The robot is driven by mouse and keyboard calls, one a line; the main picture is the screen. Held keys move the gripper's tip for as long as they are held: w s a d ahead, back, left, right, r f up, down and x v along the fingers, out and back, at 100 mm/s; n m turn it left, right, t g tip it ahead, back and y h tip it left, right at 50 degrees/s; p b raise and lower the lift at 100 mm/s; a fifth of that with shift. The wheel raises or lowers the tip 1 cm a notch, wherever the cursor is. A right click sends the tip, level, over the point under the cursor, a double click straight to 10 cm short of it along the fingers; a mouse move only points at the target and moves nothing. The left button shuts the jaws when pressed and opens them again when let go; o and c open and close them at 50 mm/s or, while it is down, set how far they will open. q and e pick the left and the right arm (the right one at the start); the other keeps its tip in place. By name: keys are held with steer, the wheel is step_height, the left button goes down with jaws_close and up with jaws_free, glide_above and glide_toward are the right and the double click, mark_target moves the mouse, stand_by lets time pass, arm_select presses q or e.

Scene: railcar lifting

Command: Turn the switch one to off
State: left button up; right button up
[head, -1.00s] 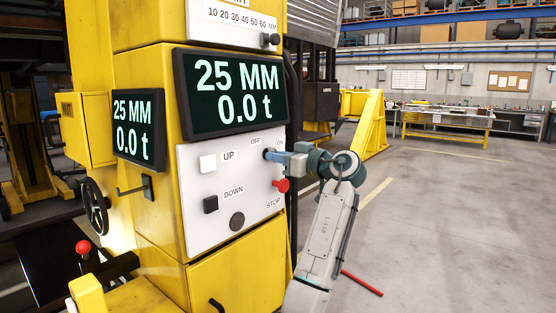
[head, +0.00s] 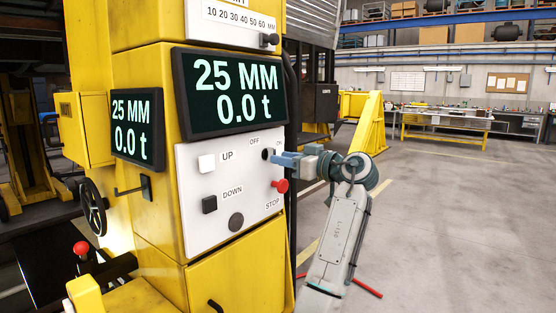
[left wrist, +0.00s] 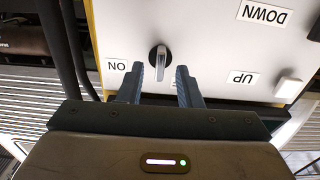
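The switch one is a dark round knob with a grey handle on the white panel (head: 215,225). In the head view the knob (head: 267,154) sits between the OFF and ON labels. My right gripper is out of view.
The UP button (head: 207,163), DOWN button (head: 210,204) and red STOP button (head: 280,186) share the panel; STOP is just below my left gripper. Displays above read 25 MM and 0.0 t. The floor to the right is open.

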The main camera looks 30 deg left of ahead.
arm_select(q)
steer(key=d+b, duration=0.1)
steer(key=d, duration=0.7)
steer(key=shift+s, duration=0.35)
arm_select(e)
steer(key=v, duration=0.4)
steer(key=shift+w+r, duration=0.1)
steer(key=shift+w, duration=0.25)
